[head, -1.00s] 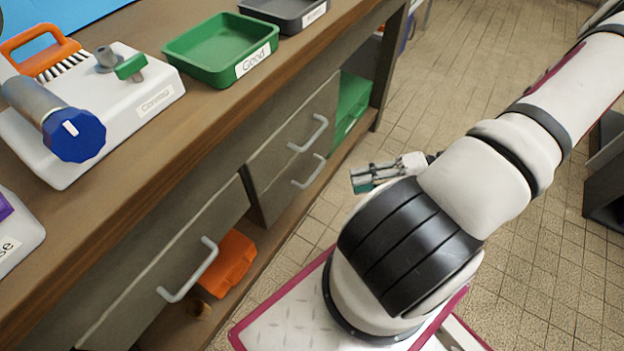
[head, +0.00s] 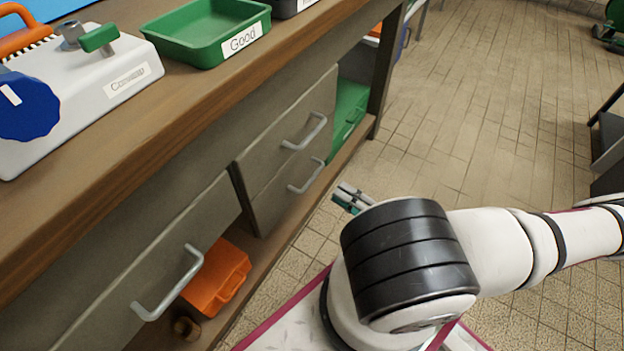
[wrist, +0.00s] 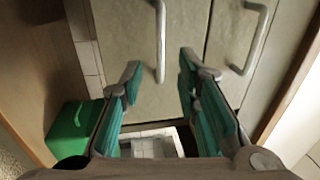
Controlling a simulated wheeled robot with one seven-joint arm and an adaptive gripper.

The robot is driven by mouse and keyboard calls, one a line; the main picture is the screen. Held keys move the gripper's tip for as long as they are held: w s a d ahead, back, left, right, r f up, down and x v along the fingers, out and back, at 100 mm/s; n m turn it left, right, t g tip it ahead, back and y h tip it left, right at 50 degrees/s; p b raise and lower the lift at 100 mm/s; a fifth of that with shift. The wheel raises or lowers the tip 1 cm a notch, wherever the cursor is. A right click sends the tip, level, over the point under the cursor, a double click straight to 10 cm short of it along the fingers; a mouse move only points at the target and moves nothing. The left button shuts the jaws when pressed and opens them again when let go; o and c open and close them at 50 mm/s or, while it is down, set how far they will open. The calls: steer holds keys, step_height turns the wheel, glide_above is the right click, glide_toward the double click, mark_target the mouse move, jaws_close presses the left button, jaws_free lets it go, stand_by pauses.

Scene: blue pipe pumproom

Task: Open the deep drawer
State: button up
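Two stacked grey drawer fronts are at the right of the workbench. The upper (head: 290,115) and lower (head: 285,200) each have a metal bar handle. In the wrist view, turned sideways, the lower front (wrist: 125,45) looks wider than the upper, so it seems the deep one. My gripper (head: 348,197) is in front of these drawers in the head view, partly hidden by my arm. In the wrist view my gripper (wrist: 160,75) is open and empty. The lower handle (wrist: 161,45) appears between its fingers, ahead of the tips. The upper handle (wrist: 253,38) is to the right. Both drawers look shut.
Another drawer with a handle (head: 170,285) is at the left, above an orange case (head: 217,280). A green box (head: 346,110) stands on the shelf beyond the stacked drawers. The bench top holds a green "Good" tray (head: 205,35). The tiled floor at right is mostly clear.

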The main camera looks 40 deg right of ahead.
mark_target(312, 177)
steer(key=b+x, duration=0.2)
steer(key=x, duration=0.7)
steer(key=shift+w+a, duration=0.15)
steer(key=shift+w, duration=0.05)
jaws_close()
